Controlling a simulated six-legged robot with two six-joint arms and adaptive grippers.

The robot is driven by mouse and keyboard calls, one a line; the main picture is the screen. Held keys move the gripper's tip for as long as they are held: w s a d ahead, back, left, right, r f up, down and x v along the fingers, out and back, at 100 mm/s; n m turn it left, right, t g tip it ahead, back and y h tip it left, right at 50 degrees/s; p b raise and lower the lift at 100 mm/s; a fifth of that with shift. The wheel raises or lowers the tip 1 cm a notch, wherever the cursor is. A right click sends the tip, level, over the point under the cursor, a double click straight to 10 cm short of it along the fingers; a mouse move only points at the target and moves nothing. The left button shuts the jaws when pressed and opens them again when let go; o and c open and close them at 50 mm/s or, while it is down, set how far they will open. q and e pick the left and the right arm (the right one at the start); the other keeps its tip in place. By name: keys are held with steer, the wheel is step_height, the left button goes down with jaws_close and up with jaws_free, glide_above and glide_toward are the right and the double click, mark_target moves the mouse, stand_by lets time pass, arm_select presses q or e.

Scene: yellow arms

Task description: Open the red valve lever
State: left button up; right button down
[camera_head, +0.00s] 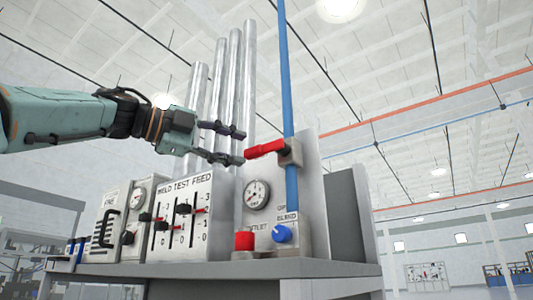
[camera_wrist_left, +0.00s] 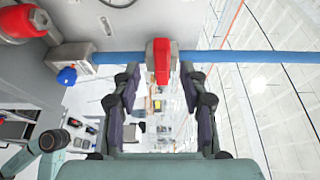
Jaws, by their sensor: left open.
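The red valve lever (camera_head: 266,149) sits on a grey valve body (camera_head: 291,153) on the vertical blue pipe (camera_head: 287,90). In the head view it points left, toward my left gripper (camera_head: 241,146). My left gripper is open, its two fingers just left of the lever's free end. In the left wrist view the lever (camera_wrist_left: 161,61) lies centred ahead of the gap between the open fingers (camera_wrist_left: 161,80). I see no contact between fingers and lever. My right gripper is not in view in the head view.
Behind the lever is a grey panel with a round gauge (camera_head: 257,194). Below are a red knob (camera_head: 244,241) and a blue knob (camera_head: 282,233) on the bench (camera_head: 215,269). A slider panel (camera_head: 185,215) stands left of them. Several silver pipes (camera_head: 233,90) rise behind my gripper.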

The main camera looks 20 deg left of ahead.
mark_target(248, 151)
arm_select(q)
steer(key=shift+w+r+p, duration=0.25)
steer(key=shift+w+p, duration=0.35)
steer(key=shift+p, duration=0.35)
steer(key=shift+w+d, duration=0.1)
steer(key=shift+w, duration=0.2)
steer(key=x, duration=0.3)
steer(key=p+x, duration=0.1)
steer(key=x, duration=0.1)
steer(key=shift+s+d+f, duration=0.15)
steer(key=shift+d+f, duration=0.05)
steer(key=shift+d, duration=0.2)
steer(key=shift+s+a, duration=0.45)
steer(key=shift+a, duration=0.25)
steer(key=shift+s+a+r, duration=0.1)
steer(key=shift+s+a, duration=0.2)
steer(key=shift+a, duration=0.1)
steer(key=c, duration=0.3)
steer(key=shift+x, duration=0.8)
steer(key=c, duration=0.5)
steer(key=shift+s, duration=0.1)
jaws_close()
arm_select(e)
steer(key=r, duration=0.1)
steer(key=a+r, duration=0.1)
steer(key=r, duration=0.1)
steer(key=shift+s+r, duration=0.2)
